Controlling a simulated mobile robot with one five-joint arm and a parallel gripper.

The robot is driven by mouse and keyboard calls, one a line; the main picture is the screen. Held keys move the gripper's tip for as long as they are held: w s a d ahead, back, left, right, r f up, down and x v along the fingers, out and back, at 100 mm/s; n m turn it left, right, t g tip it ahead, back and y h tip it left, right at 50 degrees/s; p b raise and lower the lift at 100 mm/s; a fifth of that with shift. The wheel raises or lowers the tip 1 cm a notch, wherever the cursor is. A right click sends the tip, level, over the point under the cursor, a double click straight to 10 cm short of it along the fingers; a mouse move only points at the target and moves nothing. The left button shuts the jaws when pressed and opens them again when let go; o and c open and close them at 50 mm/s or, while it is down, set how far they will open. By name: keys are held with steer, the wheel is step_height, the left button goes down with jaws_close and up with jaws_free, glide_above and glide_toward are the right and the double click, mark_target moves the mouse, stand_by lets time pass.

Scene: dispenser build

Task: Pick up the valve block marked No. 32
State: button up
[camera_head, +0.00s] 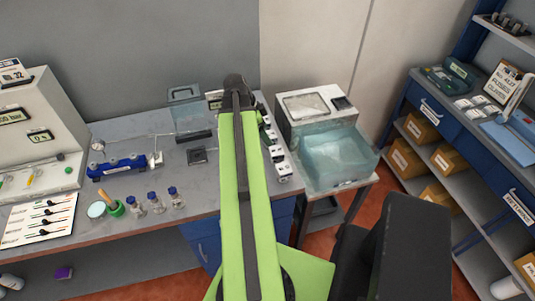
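Several small white blocks with dark parts stand in a row near the bench's right edge, just right of my green arm. The nearest white block (283,172) and the one behind it (276,153) show most clearly. They look like the valve blocks, but their markings are too small to read, so I cannot tell which is No. 32. My arm covers the bench left of the row and may hide part of it. No gripper fingers can be made out in this view.
A blue shelf unit (430,105) with boxes is at far right.

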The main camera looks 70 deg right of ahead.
mark_target(276, 151)
steer(key=b+x, duration=0.3)
steer(key=x, duration=0.1)
steer(key=b+x, duration=0.8)
steer(key=shift+w+a+f, duration=0.15)
steer(key=shift+w+f, duration=0.05)
steer(key=shift+w, duration=0.15)
steer(key=shift+s, duration=0.1)
steer(key=b+x, duration=0.5)
steer(key=shift+d+f, duration=0.2)
steer(key=shift+r, duration=0.15)
steer(key=shift+c, duration=0.3)
jaws_close()
